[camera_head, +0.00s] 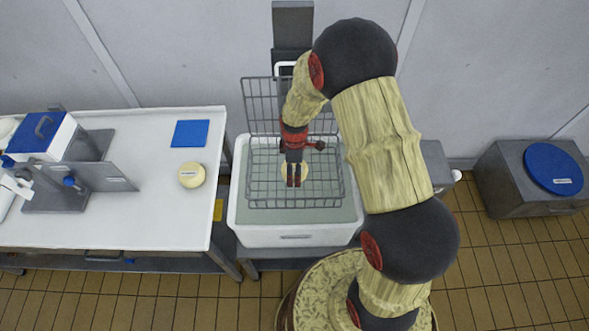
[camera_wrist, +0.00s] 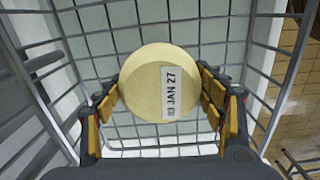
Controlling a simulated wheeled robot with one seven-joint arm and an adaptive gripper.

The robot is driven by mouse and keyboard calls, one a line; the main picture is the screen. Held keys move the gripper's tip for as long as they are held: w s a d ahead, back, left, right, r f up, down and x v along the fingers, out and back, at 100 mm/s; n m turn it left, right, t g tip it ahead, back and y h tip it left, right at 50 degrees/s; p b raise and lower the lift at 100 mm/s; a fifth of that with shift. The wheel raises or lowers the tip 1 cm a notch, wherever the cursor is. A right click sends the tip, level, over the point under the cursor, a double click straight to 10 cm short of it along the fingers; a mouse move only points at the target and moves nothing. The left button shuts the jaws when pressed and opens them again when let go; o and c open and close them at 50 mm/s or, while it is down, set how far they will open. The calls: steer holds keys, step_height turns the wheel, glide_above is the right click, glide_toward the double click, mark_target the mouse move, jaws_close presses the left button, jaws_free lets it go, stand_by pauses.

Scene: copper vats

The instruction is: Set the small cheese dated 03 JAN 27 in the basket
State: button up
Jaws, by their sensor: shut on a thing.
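My gripper (camera_wrist: 165,100) is shut on a small round pale-yellow cheese (camera_wrist: 145,85), with a finger against each side. Its white label reads JAN 27; the characters before that are too small to read surely. In the head view the cheese (camera_head: 283,184) shows partly behind my fingers, inside the outline of the wire basket (camera_head: 263,203). In the wrist view the basket's walls (camera_wrist: 45,100) stand on both sides and its mesh floor (camera_wrist: 215,45) is beyond the cheese. I cannot tell whether the cheese touches the floor.
The basket is in a white tub (camera_head: 240,215) of greyish liquid. Another labelled cheese (camera_head: 191,175) and a blue square (camera_head: 190,133) lie on the white table (camera_head: 150,215) at left. A blue-lidded grey bin (camera_head: 530,185) stands at right. The basket's back wall rises behind my gripper.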

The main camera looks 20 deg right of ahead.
steer(key=shift+f, duration=0.3)
stand_by(0.5)
steer(key=o, duration=1.6)
steer(key=shift+r+p, duration=2.1)
steer(key=shift+r, duration=1.4)
